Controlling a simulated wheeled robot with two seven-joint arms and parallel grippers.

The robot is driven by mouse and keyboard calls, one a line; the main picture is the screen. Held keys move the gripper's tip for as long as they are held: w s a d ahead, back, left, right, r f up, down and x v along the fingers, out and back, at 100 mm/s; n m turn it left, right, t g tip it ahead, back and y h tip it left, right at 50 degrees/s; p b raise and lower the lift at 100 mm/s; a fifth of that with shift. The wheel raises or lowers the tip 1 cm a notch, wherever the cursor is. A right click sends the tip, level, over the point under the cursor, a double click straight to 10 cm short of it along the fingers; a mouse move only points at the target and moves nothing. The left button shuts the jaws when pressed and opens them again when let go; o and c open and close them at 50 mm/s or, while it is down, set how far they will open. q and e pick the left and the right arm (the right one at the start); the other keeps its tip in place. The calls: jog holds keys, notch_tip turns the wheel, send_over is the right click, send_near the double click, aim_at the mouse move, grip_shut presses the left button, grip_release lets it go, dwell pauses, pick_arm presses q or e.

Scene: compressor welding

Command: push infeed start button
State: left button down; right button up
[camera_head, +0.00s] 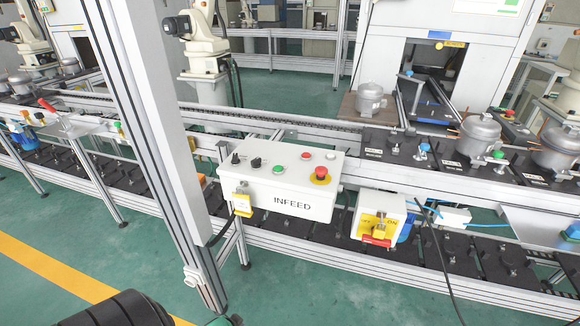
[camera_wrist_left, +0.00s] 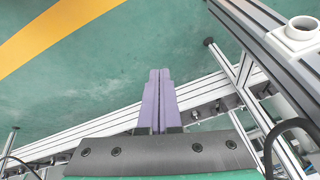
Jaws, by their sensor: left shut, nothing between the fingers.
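The white INFEED control box (camera_head: 292,202) is mounted at the front of the conveyor in the middle of the head view. Its top carries a green button (camera_head: 279,170), a red button (camera_head: 306,156), a white button (camera_head: 330,156), two black knobs (camera_head: 256,162) and a red mushroom button (camera_head: 321,173) on a yellow ring. My left gripper (camera_wrist_left: 159,74) is shut and empty in the left wrist view, its two purple fingers together over the green floor and an aluminium rail. The control box cannot be made out in that view. My right gripper is not in view.
A tall aluminium post (camera_head: 150,130) stands left of the box. A smaller white box with a yellow and red switch (camera_head: 376,229) sits to its right. Compressors (camera_head: 480,137) stand on the conveyor at right. The green floor (camera_head: 60,220) at front left is clear.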

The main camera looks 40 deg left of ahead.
aim_at(276, 176)
pick_arm(q)
jog(key=w+a+r+n+t+y+p, duration=0.1)
jog(key=w+a+r+p, duration=0.2)
jog(key=r, duration=0.4)
jog(key=w+a+r+t, duration=0.1)
jog(key=w+a+r, duration=0.1)
jog(key=w+r, duration=0.5)
jog(key=w+d+r+n+t+y+p, duration=0.1)
jog(key=w+r+t+p, duration=0.2)
jog(key=r, duration=1.6)
jog(key=w+r+n+t+p, duration=0.1)
jog(key=w+r+t+p, duration=0.2)
jog(key=r, duration=1.5)
jog(key=w+t, duration=0.1)
jog(key=w, duration=0.3)
jog(key=shift+w+d+r+n+t+y, duration=0.15)
jog(key=shift+d+r+n+t+y, duration=0.15)
jog(key=shift+d+r+y, duration=0.1)
jog(key=shift+f, duration=0.1)
